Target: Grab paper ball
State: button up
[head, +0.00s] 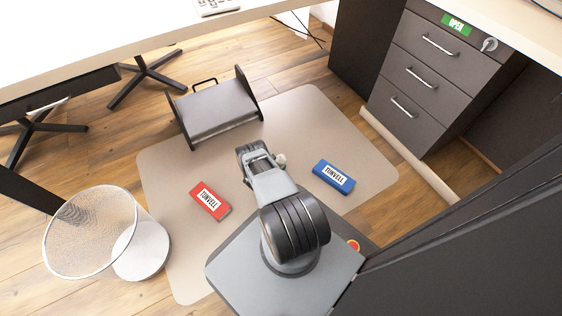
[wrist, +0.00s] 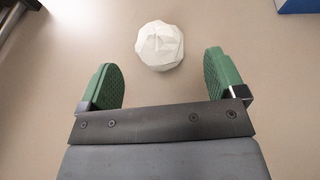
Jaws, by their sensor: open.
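A crumpled white paper ball (wrist: 160,46) lies on the beige floor mat in the wrist view. It sits just beyond and between the fingertips of my gripper (wrist: 160,82), which is open and empty with green pads. The ball is apart from both fingers. In the head view a small part of the pale ball (head: 281,159) shows beside my arm, which hides much of the gripper.
On the mat (head: 300,110) lie a red box (head: 210,200) to the left and a blue box (head: 334,177) to the right. A dark footrest (head: 215,110) stands behind. A mesh wastebasket (head: 90,232) is at the left, a drawer cabinet (head: 425,80) at the right.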

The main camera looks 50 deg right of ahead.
aim_at(278, 161)
jog(key=shift+b+x, duration=0.8)
jog(key=shift+x, duration=1.1)
jog(key=c, duration=1)
jog(key=shift+r, duration=0.2)
